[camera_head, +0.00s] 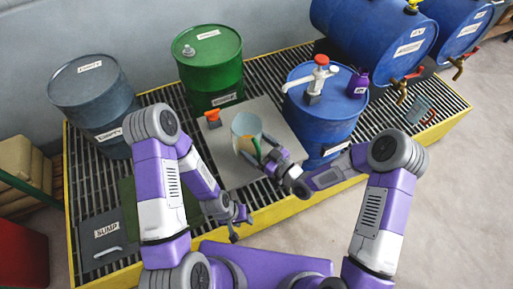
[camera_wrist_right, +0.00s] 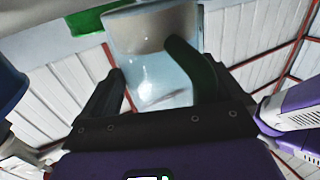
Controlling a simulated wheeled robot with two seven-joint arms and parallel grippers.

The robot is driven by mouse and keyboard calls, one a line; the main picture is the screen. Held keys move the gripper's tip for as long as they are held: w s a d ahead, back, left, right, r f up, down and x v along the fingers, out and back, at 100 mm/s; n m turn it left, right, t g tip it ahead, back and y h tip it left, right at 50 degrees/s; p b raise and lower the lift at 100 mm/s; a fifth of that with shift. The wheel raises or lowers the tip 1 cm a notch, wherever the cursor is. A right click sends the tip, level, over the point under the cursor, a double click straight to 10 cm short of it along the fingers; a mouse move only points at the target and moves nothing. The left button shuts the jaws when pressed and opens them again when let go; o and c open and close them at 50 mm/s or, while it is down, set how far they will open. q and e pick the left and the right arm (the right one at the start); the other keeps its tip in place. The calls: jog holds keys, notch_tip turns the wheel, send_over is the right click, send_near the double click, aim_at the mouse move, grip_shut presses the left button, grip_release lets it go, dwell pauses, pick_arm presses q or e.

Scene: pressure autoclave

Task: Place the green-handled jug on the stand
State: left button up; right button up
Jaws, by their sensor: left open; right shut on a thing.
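The jug (camera_head: 246,126) is pale, translucent and open-topped, and stands roughly upright over the light grey plate (camera_head: 281,122) on the grating. I cannot tell whether it touches the plate, or whether this plate is the stand. My right gripper (camera_head: 257,153) is shut on the jug at its handle side. In the right wrist view the jug (camera_wrist_right: 150,65) fills the space beyond the fingers, with its green handle (camera_wrist_right: 188,62) by the right-hand finger. My left gripper (camera_head: 238,219) is open and empty, low over the front of the grating.
Behind the plate stands a green drum (camera_head: 212,75); a grey drum (camera_head: 88,96) is at left. A blue drum (camera_head: 331,115) with a pump (camera_head: 318,78) and purple bottle (camera_head: 357,85) stands close right. An orange-topped item (camera_head: 212,117) sits at the plate's left. Yellow edging (camera_head: 285,207) borders the grating.

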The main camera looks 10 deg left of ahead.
jog(key=shift+f, duration=0.3)
jog(key=shift+f, duration=0.1)
jog(key=o, duration=0.9)
